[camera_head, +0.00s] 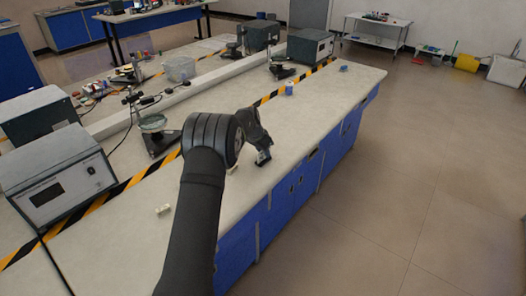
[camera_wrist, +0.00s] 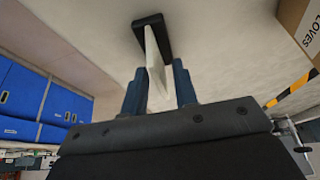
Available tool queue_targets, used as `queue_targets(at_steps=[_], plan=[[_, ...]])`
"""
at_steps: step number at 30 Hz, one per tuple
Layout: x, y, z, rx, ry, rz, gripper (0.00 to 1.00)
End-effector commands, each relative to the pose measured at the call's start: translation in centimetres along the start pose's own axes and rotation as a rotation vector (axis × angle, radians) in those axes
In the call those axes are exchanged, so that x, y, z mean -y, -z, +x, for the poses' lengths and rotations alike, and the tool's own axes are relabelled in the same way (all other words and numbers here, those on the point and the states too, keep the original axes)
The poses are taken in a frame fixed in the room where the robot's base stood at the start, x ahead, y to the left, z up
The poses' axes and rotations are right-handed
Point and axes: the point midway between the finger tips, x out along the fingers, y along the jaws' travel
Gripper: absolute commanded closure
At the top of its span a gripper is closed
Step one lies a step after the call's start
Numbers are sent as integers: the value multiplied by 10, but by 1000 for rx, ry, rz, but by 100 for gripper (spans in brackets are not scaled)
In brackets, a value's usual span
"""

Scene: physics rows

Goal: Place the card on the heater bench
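My gripper (camera_head: 262,156) is low over the front part of the long pale bench top, near its right edge. In the wrist view its two blue fingers (camera_wrist: 159,82) stand apart on either side of an upright white card (camera_wrist: 157,58). The fingers look open; contact with the card is not clear. The card stands at a dark holder (camera_wrist: 151,21) on the bench top. In the head view my arm and gripper mostly hide the card. I cannot tell which device is the heater bench.
Grey instruments (camera_head: 63,186) line the left side behind yellow-black tape (camera_head: 125,185). A black stand (camera_head: 158,135) is left of my arm. A small white piece (camera_head: 163,209) and a blue-and-white roll (camera_head: 289,88) lie on the bench. A glove box (camera_wrist: 302,28) shows in the wrist view.

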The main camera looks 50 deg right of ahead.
Motion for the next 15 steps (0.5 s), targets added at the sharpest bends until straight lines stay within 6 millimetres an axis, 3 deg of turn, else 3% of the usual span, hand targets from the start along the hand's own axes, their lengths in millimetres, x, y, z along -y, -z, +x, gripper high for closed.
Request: queue_targets(at_steps=[5, 15], plan=[[0, 0, -8, -1, 1, 0, 73], [0, -10, -67, -4, 3, 0, 73]])
